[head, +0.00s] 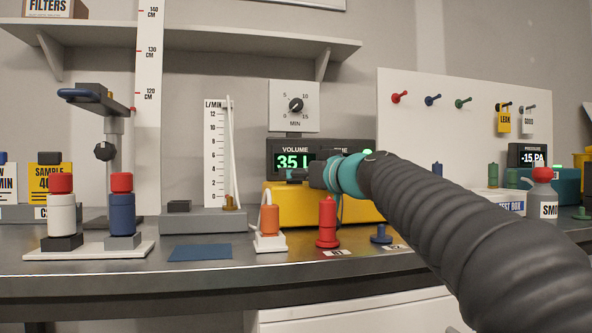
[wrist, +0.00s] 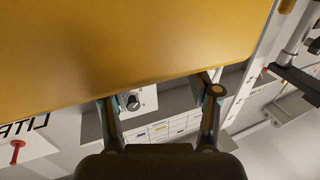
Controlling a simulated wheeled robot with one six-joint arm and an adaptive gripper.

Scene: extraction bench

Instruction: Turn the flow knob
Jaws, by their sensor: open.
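A small brass knob (head: 230,202) sits at the foot of the upright white L/MIN flow scale (head: 216,155), on a grey base. My gripper (head: 296,174) is to the right of this knob and higher, in front of the green VOLUME display (head: 293,160) above the yellow unit (head: 275,200). It is apart from the knob. In the wrist view, my gripper (wrist: 163,98) has its two fingers spread with nothing held between them. The yellow unit fills the upper left there. A brownish round part overlaps the right fingertip; I cannot tell what it is.
A blue mat (head: 200,252) lies on the bench at left.

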